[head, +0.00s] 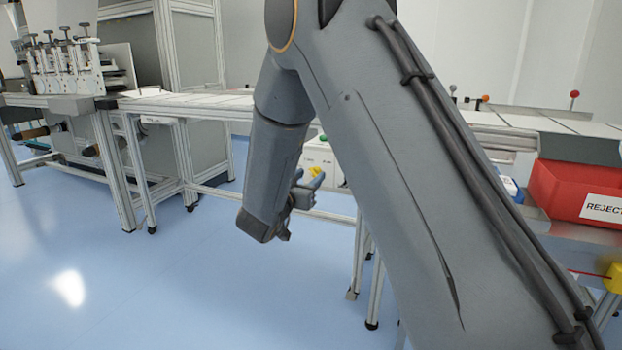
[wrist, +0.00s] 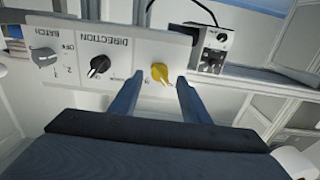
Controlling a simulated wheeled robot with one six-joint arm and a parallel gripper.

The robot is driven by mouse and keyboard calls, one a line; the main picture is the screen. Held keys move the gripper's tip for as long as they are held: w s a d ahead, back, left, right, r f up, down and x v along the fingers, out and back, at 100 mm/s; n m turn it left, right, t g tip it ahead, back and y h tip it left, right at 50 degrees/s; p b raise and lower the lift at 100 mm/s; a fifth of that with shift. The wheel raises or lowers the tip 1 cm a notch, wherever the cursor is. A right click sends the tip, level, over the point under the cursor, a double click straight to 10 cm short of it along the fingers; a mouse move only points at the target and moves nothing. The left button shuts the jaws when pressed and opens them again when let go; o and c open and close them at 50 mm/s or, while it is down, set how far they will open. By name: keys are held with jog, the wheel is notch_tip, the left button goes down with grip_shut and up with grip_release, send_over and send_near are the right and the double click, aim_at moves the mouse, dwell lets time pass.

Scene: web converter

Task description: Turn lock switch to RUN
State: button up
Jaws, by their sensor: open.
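The yellow lock switch (wrist: 161,73) sits on a light control panel (wrist: 118,60), seen upside down in the wrist view. Its pointer tilts; its position lettering is too small to read. In the head view the yellow switch (head: 315,171) shows just beyond my gripper (head: 309,180). My gripper (wrist: 160,79) is open, with one blue-grey finger to each side of the switch in the wrist view. No contact with the switch is visible, and the gap in depth is hard to judge.
A black DIRECTION knob (wrist: 98,66) and a grey BATCH knob (wrist: 45,57) are on the same panel. A small device (wrist: 214,47) with a black cable is beside it. A red REJECT bin (head: 572,190) stands right. Blue floor (head: 150,270) is open at left.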

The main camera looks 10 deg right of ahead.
aim_at(315, 172)
jog(key=shift+x, duration=1.1)
jog(key=c, duration=1)
